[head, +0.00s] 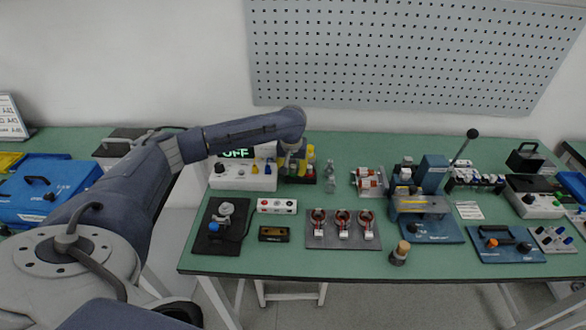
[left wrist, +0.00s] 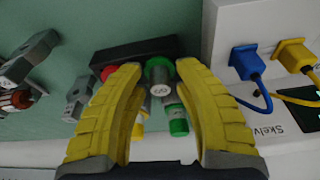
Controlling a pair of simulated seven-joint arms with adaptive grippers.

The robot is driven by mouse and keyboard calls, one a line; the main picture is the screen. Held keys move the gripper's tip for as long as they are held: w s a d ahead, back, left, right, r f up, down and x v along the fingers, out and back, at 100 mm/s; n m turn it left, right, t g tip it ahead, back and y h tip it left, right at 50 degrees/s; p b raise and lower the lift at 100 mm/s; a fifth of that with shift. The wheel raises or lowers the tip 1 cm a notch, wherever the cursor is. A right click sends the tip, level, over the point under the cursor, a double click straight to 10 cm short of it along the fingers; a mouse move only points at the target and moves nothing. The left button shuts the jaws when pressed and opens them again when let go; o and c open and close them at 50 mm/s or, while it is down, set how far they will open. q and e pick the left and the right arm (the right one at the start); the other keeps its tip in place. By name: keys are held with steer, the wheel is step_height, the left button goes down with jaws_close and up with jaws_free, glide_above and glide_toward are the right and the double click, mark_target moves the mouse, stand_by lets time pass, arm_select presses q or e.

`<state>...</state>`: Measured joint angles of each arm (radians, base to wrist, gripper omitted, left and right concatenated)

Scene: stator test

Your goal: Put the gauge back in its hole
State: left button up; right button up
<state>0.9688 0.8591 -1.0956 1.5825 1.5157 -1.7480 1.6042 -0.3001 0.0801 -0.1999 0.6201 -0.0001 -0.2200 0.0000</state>
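A gauge (left wrist: 159,74) with a green collar and a round grey marked end sits between the yellow fingertips of my left gripper (left wrist: 160,68) in the left wrist view. I cannot tell whether the gauge is in a hole. In the head view my left gripper (head: 291,168) is low over the rack (head: 308,177) at the table's back. My right gripper is not in view.
A white box with blue and yellow plugs (head: 243,176) stands left of the rack, close to the gripper. Motor parts (head: 368,182) lie further right, and a mat with stator coils (head: 343,242) in front.

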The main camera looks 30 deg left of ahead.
arm_select(q)
steer(key=v, duration=1.2)
stand_by(0.6)
